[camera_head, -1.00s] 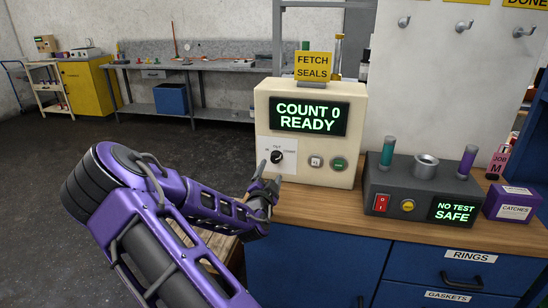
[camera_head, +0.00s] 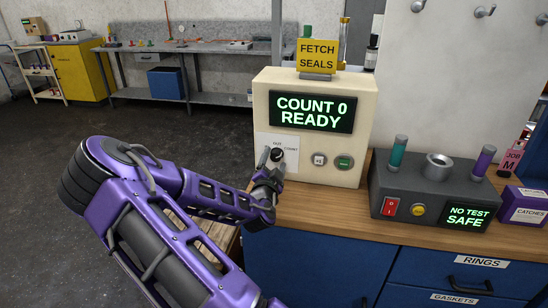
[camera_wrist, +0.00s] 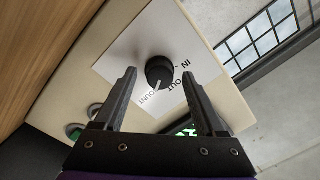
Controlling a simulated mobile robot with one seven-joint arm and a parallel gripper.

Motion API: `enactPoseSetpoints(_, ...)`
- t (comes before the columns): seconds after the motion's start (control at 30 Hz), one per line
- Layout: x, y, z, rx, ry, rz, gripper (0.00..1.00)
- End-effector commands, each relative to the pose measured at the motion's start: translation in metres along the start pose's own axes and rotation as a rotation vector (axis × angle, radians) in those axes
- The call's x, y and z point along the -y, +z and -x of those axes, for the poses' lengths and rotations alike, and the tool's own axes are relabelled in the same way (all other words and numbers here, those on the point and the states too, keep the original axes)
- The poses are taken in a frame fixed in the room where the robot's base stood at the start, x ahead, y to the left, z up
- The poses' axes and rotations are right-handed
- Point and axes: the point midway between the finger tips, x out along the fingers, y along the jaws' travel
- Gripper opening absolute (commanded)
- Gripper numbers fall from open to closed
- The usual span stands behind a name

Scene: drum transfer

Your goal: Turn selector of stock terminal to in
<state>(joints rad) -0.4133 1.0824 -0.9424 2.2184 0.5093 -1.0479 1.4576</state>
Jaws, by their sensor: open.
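The stock terminal (camera_head: 262,98) is a cream box on the wooden counter, its screen reading "COUNT 0 READY". Its selector (camera_head: 277,154) is a black round knob on a white label plate, partly hidden by my gripper. In the wrist view the selector (camera_wrist: 159,70) shows a white pointer mark directed nearest to COUNT, with OUT and IN printed around it. My gripper (camera_head: 272,160) is open in front of the plate. In the wrist view its fingertips (camera_wrist: 159,77) lie on either side of the knob, with gaps visible; whether they reach its depth is unclear.
Two buttons (camera_head: 331,161) sit right of the selector. A yellow "FETCH SEALS" sign (camera_head: 317,54) stands on top of the terminal. A grey test unit (camera_head: 430,196) and a purple "CATCHES" box (camera_head: 522,206) stand to the right on the counter (camera_head: 340,209).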

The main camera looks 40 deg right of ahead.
Motion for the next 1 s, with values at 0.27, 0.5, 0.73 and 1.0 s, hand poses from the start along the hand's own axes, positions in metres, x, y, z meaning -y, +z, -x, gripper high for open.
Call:
enactPoseSetpoints(0.27, -0.0004, -0.0003, 0.0004, 0.0, 0.0, 0.0, 0.72)
enactPoseSetpoints(0.5, -0.0004, -0.0004, 0.0003, 0.0, 0.0, 0.0, 0.42)
enactPoseSetpoints(0.73, -0.0003, -0.0004, 0.0002, 0.0, 0.0, 0.0, 0.01)
enactPoseSetpoints(1.0, -0.0004, -0.0003, 0.0002, 0.0, 0.0, 0.01, 0.0)
